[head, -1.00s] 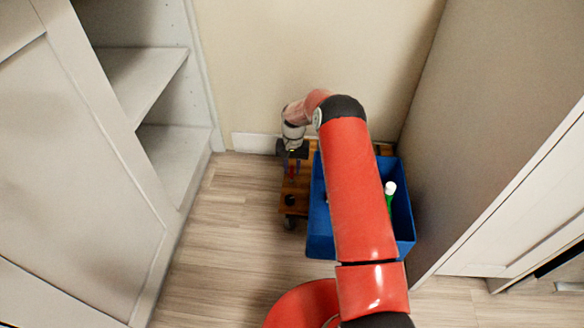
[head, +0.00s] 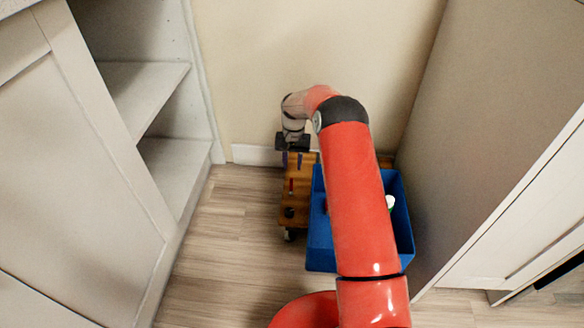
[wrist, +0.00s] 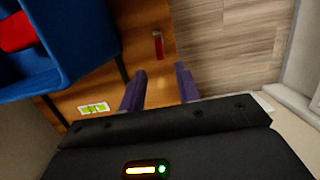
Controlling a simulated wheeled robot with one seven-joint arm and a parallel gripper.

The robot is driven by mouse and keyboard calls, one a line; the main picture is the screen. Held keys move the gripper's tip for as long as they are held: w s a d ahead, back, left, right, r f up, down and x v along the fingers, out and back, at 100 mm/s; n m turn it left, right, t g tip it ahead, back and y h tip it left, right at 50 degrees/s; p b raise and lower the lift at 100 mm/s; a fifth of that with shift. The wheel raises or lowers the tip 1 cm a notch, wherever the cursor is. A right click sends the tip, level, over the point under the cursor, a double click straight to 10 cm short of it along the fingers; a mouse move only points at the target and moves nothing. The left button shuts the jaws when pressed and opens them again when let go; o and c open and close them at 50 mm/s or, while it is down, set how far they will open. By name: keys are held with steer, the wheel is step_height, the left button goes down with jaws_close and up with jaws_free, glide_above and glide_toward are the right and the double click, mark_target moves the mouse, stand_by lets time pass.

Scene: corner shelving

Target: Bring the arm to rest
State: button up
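My red arm reaches forward over the blue crate. My gripper (head: 292,159) is at the end of the bent wrist, above the left part of the wooden dolly near the wall. In the wrist view my gripper (wrist: 160,88) shows two purple fingers spread apart with nothing between them. Beyond the fingertips a small red thing (wrist: 158,45) lies on the wood; it also shows in the head view (head: 291,186). My arm hides much of the crate and dolly in the head view.
The wooden dolly (head: 296,206) carries a blue crate (head: 320,240) with a white-topped item (head: 390,202) inside. A small green-and-white item (wrist: 93,108) lies on the wood. Shelving (head: 150,90) stands left, a tall cabinet panel (head: 470,130) right. Floor (head: 225,230) left of the dolly is clear.

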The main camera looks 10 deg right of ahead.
stand_by(0.4)
steer(key=s+r+n+t+p, duration=0.1)
steer(key=s+r, duration=0.3)
steer(key=r, duration=0.6)
steer(key=s+a+r+t+h+p, duration=0.15)
steer(key=s+r, duration=0.25)
steer(key=r, duration=0.6)
steer(key=s+r+n+t+p, duration=0.1)
steer(key=s+r, duration=0.3)
steer(key=r, duration=0.6)
steer(key=s+r+t+p, duration=0.2)
steer(key=s+r+p, duration=0.1)
steer(key=s+r, duration=0.85)
steer(key=s+f+n+t+p, duration=0.1)
steer(key=s+t, duration=0.1)
steer(key=s, duration=1.4)
steer(key=shift+s+d+f+n+y+p, duration=0.15)
steer(key=shift+s+d+n+y+p, duration=0.05)
steer(key=shift+d+n+y+p, duration=0.15)
